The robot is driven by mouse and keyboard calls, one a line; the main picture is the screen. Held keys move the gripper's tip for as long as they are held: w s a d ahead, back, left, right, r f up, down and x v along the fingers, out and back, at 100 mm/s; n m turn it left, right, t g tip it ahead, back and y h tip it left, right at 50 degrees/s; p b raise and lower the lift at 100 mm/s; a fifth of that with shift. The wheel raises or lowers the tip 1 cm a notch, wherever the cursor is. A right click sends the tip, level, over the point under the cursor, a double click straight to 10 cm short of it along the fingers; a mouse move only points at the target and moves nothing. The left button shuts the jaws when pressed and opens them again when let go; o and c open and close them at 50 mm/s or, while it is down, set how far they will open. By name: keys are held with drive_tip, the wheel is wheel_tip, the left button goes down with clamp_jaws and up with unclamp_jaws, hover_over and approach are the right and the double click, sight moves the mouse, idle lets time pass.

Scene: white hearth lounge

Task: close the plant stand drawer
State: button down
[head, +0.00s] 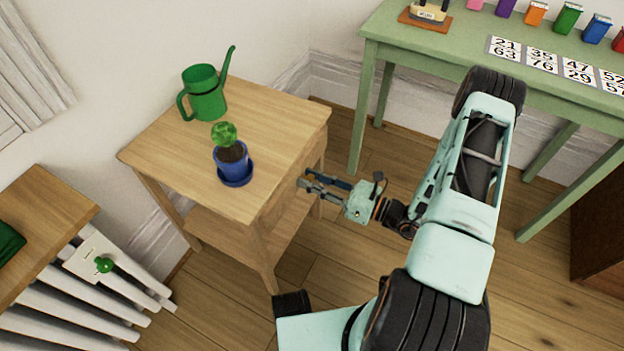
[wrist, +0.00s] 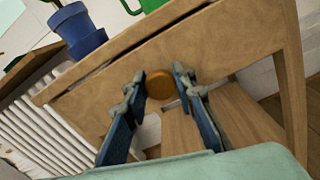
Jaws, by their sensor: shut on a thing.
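The plant stand (head: 200,152) is a light wooden table with a drawer under its top. Its drawer front (wrist: 112,88) faces me in the wrist view, with a narrow dark gap along its upper edge. I cannot tell how far the drawer stands out. A round orange-brown knob (wrist: 159,86) sits on the drawer front. My gripper (head: 306,182) is at the front of the stand. In the wrist view its fingertips (wrist: 158,80) lie on either side of the knob, shut on it. The knob is hidden in the head view.
A green watering can (head: 205,98) and a blue potted plant (head: 232,160) stand on the top. A green table (head: 450,45) is behind at the right, a white radiator (head: 120,270) at the left. Wooden floor (head: 540,285) is clear at the right front.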

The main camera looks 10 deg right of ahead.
drive_tip(key=shift+x, duration=1.3)
drive_tip(key=c, duration=1.6)
unclamp_jaws()
drive_tip(key=shift+a, duration=0.1)
drive_tip(key=v, duration=1.2)
